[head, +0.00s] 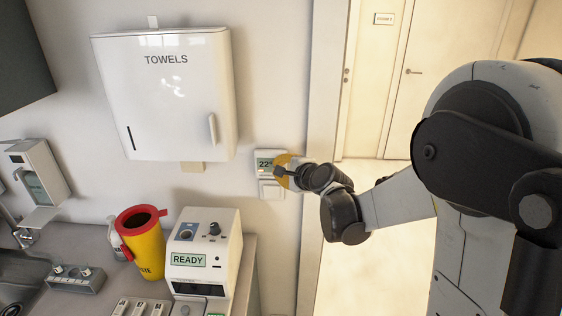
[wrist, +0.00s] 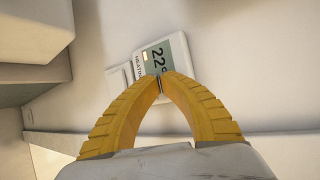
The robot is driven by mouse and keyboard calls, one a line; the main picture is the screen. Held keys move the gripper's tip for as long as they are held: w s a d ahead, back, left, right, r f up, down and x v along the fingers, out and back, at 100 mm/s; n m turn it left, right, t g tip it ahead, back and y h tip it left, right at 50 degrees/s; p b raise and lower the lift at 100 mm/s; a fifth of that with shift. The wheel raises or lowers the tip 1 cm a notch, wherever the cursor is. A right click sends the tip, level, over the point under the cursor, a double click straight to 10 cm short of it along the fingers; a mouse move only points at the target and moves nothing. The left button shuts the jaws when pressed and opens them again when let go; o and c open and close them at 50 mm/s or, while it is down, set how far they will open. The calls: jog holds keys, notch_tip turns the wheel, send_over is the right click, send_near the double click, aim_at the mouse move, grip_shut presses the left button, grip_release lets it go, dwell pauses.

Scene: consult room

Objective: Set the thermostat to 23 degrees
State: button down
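The thermostat (head: 265,159) is a small white unit on the wall, right of and below the towel dispenser. My gripper (head: 284,171) is at the thermostat's right side. In the wrist view the yellow fingertips of my gripper (wrist: 160,78) meet at the lower edge of the screen, with nothing seen between them. I cannot tell whether they touch the thermostat. The fingertips hide part of its face.
A white wall plate (head: 270,190) is just below the thermostat. The TOWELS dispenser (head: 165,95) hangs at upper left. A machine marked READY (head: 205,250) and a yellow waste bin (head: 146,250) stand on the counter below. A door frame and open doorway are to the right.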

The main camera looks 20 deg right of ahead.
jog(key=shift+s+a, duration=0.15)
jog(key=shift+s, duration=0.45)
jog(key=s, duration=0.1)
jog(key=s+a, duration=0.1)
jog(key=s, duration=0.2)
jog(key=shift+s+a, duration=0.3)
jog(key=shift+s, duration=0.1)
dwell(0.4)
jog(key=s+f+n+g+h+b, duration=0.1)
jog(key=s+f+n+b, duration=0.3)
jog(key=s, duration=0.5)
jog(key=s+d+f+n+g+h+b, duration=0.1)
jog(key=s+f+n+g+b, duration=0.2)
jog(key=s+n, duration=0.5)
jog(key=s+f+n+g+h+b, duration=0.1)
jog(key=s+f+n+g+b, duration=0.1)
jog(key=s+f+n+b, duration=0.4)
jog(key=s+f, duration=0.1)
jog(key=s, duration=0.4)
jog(key=shift+d, duration=0.15)
